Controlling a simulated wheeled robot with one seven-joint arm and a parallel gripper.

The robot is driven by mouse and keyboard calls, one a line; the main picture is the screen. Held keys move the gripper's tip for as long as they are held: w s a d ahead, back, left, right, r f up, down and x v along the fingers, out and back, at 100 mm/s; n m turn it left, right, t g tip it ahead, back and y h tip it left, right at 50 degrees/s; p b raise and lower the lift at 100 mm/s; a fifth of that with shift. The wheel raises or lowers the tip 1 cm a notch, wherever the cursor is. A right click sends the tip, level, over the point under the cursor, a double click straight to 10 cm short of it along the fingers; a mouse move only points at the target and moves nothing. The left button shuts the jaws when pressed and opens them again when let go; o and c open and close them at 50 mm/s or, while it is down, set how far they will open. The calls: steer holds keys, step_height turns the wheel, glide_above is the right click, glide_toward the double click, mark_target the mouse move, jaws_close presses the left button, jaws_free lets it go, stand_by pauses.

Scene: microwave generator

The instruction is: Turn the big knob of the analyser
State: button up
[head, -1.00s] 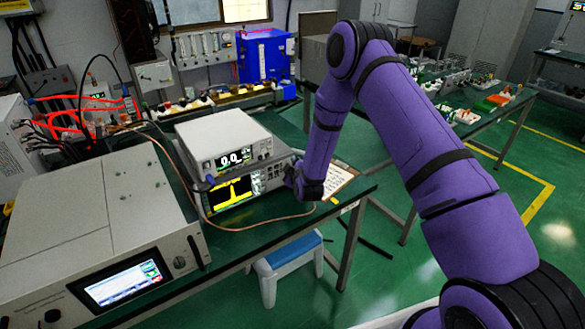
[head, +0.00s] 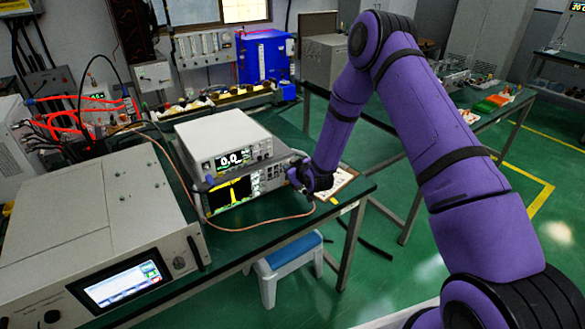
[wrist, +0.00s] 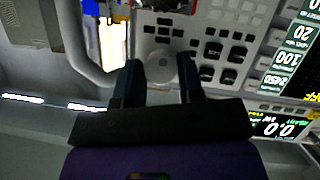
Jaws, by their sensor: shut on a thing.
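The analyser (head: 231,193) is the lower unit of the stack on the green bench, with a yellow trace on its screen. Its big knob (wrist: 162,67) is round and pale grey on the front panel in the wrist view. My gripper (wrist: 160,75) has one dark finger on each side of the knob and is shut on it. In the head view my gripper (head: 297,178) is at the right end of the analyser's front, and the knob is hidden there.
A white unit reading 0.0 (head: 225,140) sits on top of the analyser. A large grey instrument (head: 85,225) stands at the front left. A clipboard (head: 338,183) lies to the right. A copper-coloured cable (head: 250,227) crosses the bench in front.

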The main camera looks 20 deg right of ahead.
stand_by(0.4)
steer(key=o, duration=0.9)
steer(key=v, duration=1.1)
steer(key=shift+w, duration=0.1)
